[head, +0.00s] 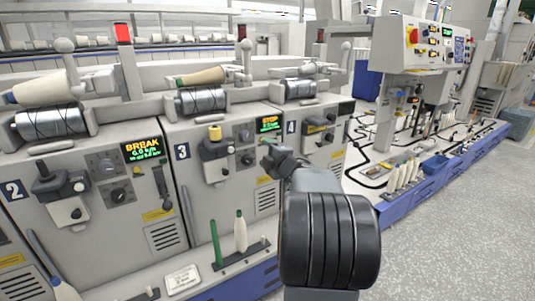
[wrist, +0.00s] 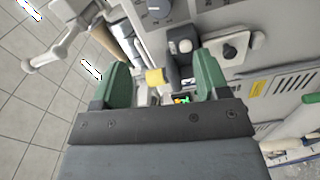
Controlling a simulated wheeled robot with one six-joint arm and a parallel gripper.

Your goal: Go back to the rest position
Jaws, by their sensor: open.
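My arm reaches up from the bottom of the head view, and my gripper (head: 269,151) is at its far end in front of machine unit 3, small and partly hidden by my wrist. In the wrist view my gripper (wrist: 162,65) shows two green fingers spread wide apart with nothing held between them. A small yellow cylinder (head: 215,133) stands on the dark holder of unit 3. It also shows between the fingers in the wrist view (wrist: 154,76), beyond them.
Below unit 3, a green bobbin (head: 215,243) and a white bobbin (head: 240,232) stand upright on a ledge. A red lamp post (head: 123,34) rises between units. A control cabinet (head: 422,45) and blue-edged conveyor table (head: 400,213) are at right. Speckled floor (head: 460,240) is clear at lower right.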

